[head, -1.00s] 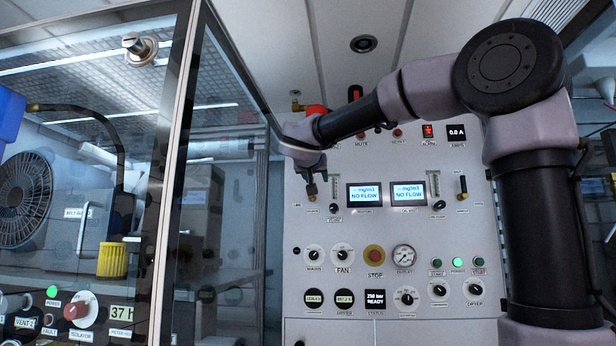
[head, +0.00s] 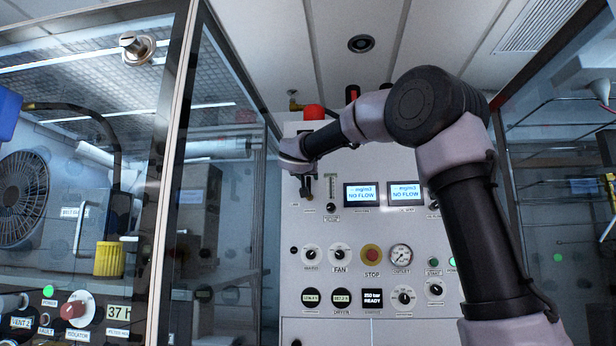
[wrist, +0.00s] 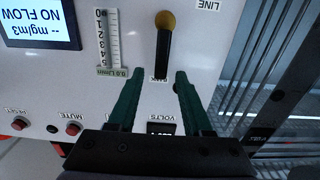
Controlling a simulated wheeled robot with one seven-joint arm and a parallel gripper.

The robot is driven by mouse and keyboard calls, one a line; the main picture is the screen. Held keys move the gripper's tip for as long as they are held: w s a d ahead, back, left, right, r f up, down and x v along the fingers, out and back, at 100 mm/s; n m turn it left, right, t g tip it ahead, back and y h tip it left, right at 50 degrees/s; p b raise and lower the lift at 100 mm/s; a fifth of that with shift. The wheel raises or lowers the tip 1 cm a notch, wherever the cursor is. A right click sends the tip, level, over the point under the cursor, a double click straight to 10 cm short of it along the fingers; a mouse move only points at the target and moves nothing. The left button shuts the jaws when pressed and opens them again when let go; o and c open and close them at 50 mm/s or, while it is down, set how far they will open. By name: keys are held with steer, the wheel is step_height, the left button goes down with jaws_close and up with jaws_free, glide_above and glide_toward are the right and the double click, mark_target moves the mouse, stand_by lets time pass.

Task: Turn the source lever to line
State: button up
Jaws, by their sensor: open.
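The source lever (wrist: 163,48) shows in the wrist view as a black stem with a yellow-brown knob, on the pale panel. Its knob end points to the top of that view, and its other end lies close to the gap between my fingertips. A LINE label (wrist: 208,5) is upside down near the top edge. My gripper (wrist: 160,78) is open, with green fingers to either side of the lever's lower end; contact cannot be told. In the head view, my gripper (head: 306,180) is at the panel's upper left and largely covers the lever.
A flow gauge (wrist: 112,42) and a NO FLOW display (wrist: 40,22) sit beside the lever. Below are dials and a red STOP button (head: 371,254). A glass-fronted cabinet (head: 180,180) stands close to the panel's left. A red beacon (head: 314,112) is above my gripper.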

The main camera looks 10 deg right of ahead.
jaws_close()
